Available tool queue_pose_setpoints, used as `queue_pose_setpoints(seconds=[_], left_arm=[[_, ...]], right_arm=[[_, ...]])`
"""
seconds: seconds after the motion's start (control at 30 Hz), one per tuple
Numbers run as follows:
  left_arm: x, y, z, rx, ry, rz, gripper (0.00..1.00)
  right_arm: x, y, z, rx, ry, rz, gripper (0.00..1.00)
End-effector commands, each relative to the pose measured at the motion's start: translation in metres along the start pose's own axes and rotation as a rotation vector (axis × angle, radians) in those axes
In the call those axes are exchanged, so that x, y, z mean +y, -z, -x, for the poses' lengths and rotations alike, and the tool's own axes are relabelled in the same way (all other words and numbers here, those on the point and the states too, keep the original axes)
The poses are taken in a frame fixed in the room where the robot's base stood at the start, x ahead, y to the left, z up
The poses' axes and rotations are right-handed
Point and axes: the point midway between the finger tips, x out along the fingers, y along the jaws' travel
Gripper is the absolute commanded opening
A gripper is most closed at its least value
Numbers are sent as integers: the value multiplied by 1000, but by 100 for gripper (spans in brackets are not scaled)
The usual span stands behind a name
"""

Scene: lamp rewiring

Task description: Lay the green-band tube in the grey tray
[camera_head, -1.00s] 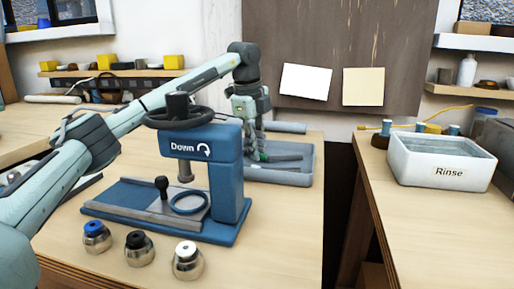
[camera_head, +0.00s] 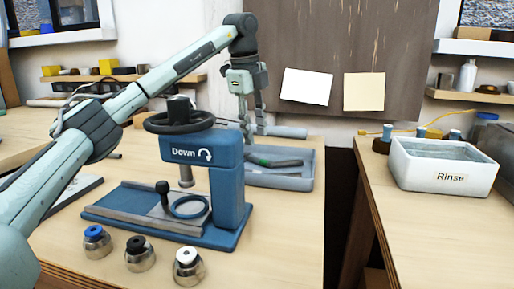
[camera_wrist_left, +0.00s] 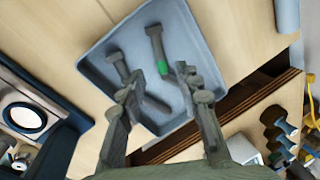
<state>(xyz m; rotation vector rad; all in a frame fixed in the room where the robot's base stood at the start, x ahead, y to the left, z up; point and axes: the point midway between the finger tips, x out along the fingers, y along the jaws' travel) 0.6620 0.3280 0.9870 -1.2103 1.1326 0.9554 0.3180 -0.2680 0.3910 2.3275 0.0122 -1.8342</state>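The green-band tube (camera_head: 286,163) lies in the grey tray (camera_head: 307,177) behind the blue press. It is dark grey, and its green band (camera_wrist_left: 162,66) shows clearly in the left wrist view. A second grey tube (camera_wrist_left: 117,64) without a visible band lies beside it in the tray. My left gripper (camera_head: 254,130) is above the tray's left part, pointing down, apart from the tubes. Its two fingers are spread with nothing between them, as the left wrist view (camera_wrist_left: 157,98) also shows. The fingers hide part of both tubes there. My right gripper is not in view.
The blue press (camera_head: 228,180) with its handwheel stands in front of the tray. Several small capped metal pots (camera_head: 140,253) stand at the table's front. Another grey tube (camera_head: 288,132) lies behind the tray. A gap separates this table from the one with the white rinse tub (camera_head: 445,178).

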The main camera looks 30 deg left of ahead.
Motion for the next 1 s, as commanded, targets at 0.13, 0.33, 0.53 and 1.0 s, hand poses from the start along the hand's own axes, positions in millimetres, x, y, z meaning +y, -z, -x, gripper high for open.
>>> queue_pose_setpoints(seconds=[0.13, 0.33, 0.53, 1.0], left_arm=[[-1, 0, 30, 0, 2, 0, 34], [0, 0, 50, 0, 1, -1, 34], [0, 0, 53, 0, 0, -1, 34], [-5, 9, 55, 40, 32, -36, 34]], right_arm=[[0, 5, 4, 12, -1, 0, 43], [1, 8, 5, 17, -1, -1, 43], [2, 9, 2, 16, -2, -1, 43], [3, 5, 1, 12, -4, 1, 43]])
